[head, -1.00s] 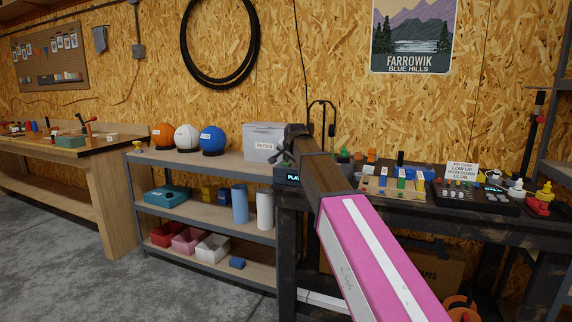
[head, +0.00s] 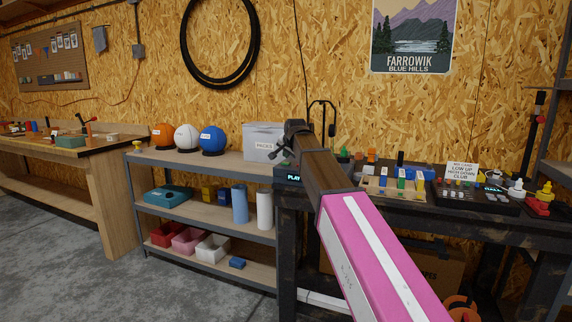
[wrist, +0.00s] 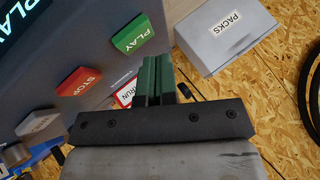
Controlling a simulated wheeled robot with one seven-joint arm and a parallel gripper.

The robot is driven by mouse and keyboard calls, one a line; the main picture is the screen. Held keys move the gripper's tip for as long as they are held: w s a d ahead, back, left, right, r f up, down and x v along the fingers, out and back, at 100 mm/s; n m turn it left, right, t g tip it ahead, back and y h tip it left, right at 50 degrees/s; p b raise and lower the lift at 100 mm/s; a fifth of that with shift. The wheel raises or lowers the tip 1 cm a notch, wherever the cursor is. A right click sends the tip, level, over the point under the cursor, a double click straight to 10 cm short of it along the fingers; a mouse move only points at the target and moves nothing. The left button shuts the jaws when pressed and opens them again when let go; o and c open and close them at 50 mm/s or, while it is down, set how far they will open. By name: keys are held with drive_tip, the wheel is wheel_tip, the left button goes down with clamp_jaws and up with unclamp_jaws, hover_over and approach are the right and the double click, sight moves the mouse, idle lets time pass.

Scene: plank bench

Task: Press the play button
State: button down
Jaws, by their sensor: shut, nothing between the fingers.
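The green PLAY button (wrist: 133,35) is on a grey panel (wrist: 58,52) in the wrist view. A red STOP button (wrist: 78,82) and a pale button (wrist: 38,122) sit beside it. A dark display (wrist: 18,22) at the panel's corner shows PLAY in light letters; the lit display (head: 293,178) also shows in the head view. My gripper (wrist: 157,62) has its green fingers shut and empty. In the picture its tips are just below and right of the PLAY button, with a small gap. In the head view, my arm hides most of the panel.
A grey box labelled PACKS (wrist: 228,40) stands close to the right of my fingers in the wrist view. On the dark bench, a board with coloured blocks (head: 385,190) and a black device (head: 470,200) with a sign lie right of my arm.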

drive_tip(key=shift+r, duration=2.5)
